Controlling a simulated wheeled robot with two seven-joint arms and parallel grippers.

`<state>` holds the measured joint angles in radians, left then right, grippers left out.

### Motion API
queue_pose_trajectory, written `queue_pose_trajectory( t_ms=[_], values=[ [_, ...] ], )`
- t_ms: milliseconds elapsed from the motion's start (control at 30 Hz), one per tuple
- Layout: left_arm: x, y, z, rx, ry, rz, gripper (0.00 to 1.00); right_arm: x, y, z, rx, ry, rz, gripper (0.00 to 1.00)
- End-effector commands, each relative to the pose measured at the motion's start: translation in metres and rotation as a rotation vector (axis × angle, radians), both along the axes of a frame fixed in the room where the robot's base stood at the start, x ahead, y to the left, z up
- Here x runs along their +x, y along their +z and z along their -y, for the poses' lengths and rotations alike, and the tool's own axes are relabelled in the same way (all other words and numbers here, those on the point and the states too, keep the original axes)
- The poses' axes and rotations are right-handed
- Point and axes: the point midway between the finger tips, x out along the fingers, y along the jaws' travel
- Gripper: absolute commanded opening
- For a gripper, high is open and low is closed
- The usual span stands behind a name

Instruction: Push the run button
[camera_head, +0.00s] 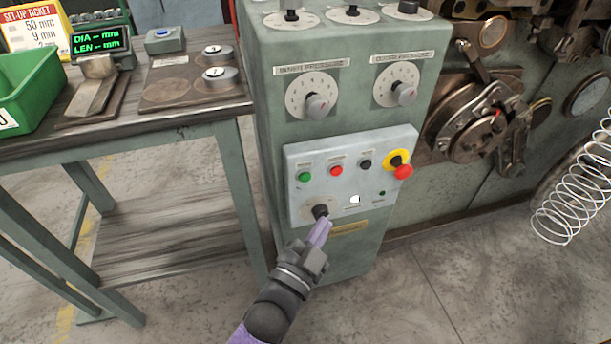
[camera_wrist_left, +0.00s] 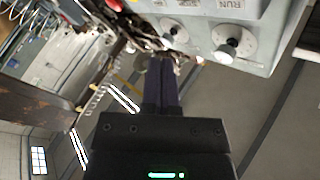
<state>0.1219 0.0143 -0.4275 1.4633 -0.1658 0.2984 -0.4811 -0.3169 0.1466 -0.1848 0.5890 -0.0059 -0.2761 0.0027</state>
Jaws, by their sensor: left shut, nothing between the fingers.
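The grey button panel (camera_head: 352,158) is on the front of the green machine cabinet. It carries a green button (camera_head: 304,177), a red button (camera_head: 336,171), a black button (camera_head: 365,164) and a red mushroom button on a yellow ring (camera_head: 402,171). Their labels are too small to read in the head view. A black knob (camera_head: 320,211) is at the panel's lower left. My left gripper (camera_head: 321,231) is shut and empty, its purple fingers just below that knob; I cannot tell whether they touch it. The wrist view shows its closed fingers (camera_wrist_left: 168,85) and a label reading RUN (camera_wrist_left: 231,4).
Two pressure dials (camera_head: 313,92) (camera_head: 398,85) are above the panel. A work table (camera_head: 130,135) with a green bin (camera_head: 30,88) stands at the left. A wire spring (camera_head: 575,195) hangs at the right. The floor in front of the cabinet is clear.

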Motion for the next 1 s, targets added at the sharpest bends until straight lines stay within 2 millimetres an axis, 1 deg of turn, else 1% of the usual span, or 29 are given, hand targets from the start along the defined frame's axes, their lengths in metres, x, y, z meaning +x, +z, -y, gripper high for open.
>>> queue_pose_trajectory(
  t_ms=[133, 400, 500, 700, 1000],
  values=[
    [0.019, -0.004, -0.006, 0.003, 0.0, 0.0, 0.0, -0.003, -0.01, 0.0, 0.0, 0.0, -0.008, 0.59],
    [0.057, -0.004, -0.019, 0.001, 0.001, -0.001, 0.0, -0.005, -0.029, 0.0, 0.0, 0.001, -0.017, 0.59],
    [0.067, -0.004, -0.022, 0.002, 0.0, -0.002, 0.0, -0.005, -0.033, 0.0, 0.001, 0.0, -0.017, 0.59],
    [0.078, -0.001, -0.026, 0.002, 0.001, -0.002, 0.0, -0.005, -0.036, 0.0, 0.001, 0.0, -0.018, 0.59],
    [0.079, 0.0, -0.026, 0.001, 0.001, -0.002, 0.0, -0.005, -0.036, -0.001, 0.002, 0.0, -0.018, 0.59]
  ],
)
